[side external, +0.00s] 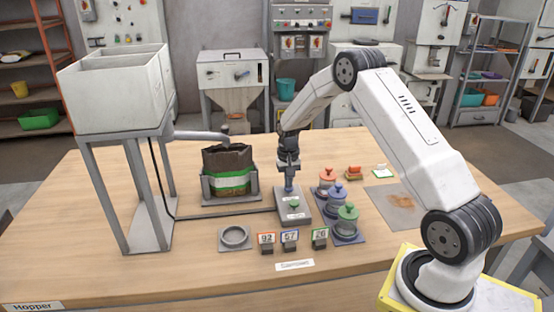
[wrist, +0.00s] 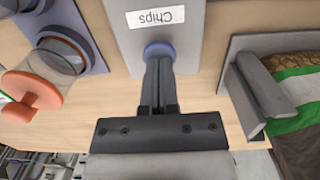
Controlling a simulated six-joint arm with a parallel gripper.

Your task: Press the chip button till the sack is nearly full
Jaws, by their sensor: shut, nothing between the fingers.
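In the wrist view the blue button (wrist: 158,49) lies beside a "Chips" label (wrist: 162,17). My gripper (side external: 289,180) points down, fingers shut and empty, with its tips (wrist: 158,64) at the blue button, seemingly touching it; whether the button is pressed in cannot be told. The brown sack (side external: 228,163) with a green and white band stands upright in a grey holder (side external: 238,197). Its fill level is unclear. The sack also shows in the wrist view (wrist: 297,100).
A white hopper (side external: 118,90) on a grey stand is at left, its spout (side external: 200,135) reaching over the sack. Lidded jars (side external: 346,222) stand close right of the box. Number tags (side external: 290,240) and a round dish (side external: 235,237) are in front.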

